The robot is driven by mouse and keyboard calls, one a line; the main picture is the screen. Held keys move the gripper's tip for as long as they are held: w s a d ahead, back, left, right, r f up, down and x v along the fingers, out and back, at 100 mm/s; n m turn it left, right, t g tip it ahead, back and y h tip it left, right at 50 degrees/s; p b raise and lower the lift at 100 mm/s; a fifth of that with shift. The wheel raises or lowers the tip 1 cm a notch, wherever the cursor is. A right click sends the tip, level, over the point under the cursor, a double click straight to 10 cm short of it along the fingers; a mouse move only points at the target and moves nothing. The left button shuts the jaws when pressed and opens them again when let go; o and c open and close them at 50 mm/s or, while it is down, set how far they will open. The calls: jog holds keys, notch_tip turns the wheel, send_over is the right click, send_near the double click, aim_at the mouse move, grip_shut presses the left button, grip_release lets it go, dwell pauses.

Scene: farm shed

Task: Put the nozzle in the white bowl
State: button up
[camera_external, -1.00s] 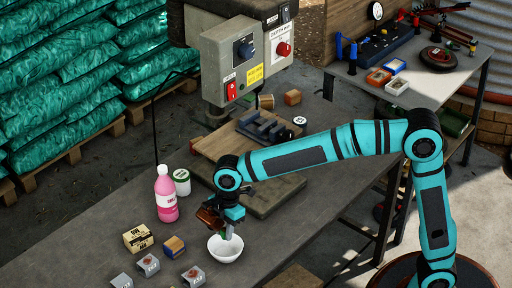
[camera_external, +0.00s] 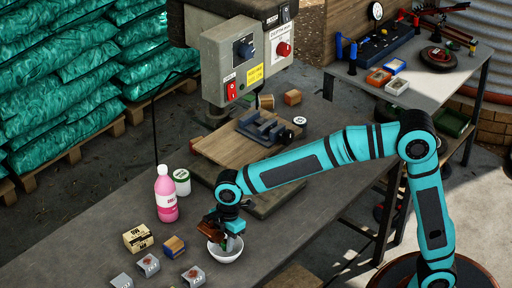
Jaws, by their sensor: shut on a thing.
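The white bowl (camera_external: 227,254) stands on the grey workbench near its front edge. My gripper (camera_external: 228,243) points down over the bowl, its tips at about rim height. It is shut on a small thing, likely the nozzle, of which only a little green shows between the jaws. The jaws and the bowl's rim hide most of it, and I cannot tell whether it touches the bowl's inside.
The drill press board (camera_external: 225,150) is behind. The bench right of the bowl is clear.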

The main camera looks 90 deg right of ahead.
aim_at(225, 240)
jog(key=o, duration=1)
jog(key=shift+o, duration=0.2)
jog(key=shift+r, duration=3.55)
jog(key=s+a+r+m+t+h, duration=0.1)
jog(key=s+a+r+m+t, duration=0.2)
jog(key=s+r, duration=0.65)
jog(key=s+a+r+m+t, duration=0.1)
jog(key=s+r+t, duration=0.3)
jog(key=s, duration=0.6)
jog(key=s+a+r+m+t, duration=0.2)
jog(key=s+r+m+t, duration=0.1)
jog(key=s+r, duration=0.4)
jog(key=s+a+r+m+t, duration=0.1)
jog(key=s+r+t, duration=0.4)
jog(key=s, duration=0.8)
jog(key=shift+a+r+m+t, duration=0.2)
jog(key=shift+r+m+t, duration=0.05)
jog(key=shift+m+t, duration=0.3)
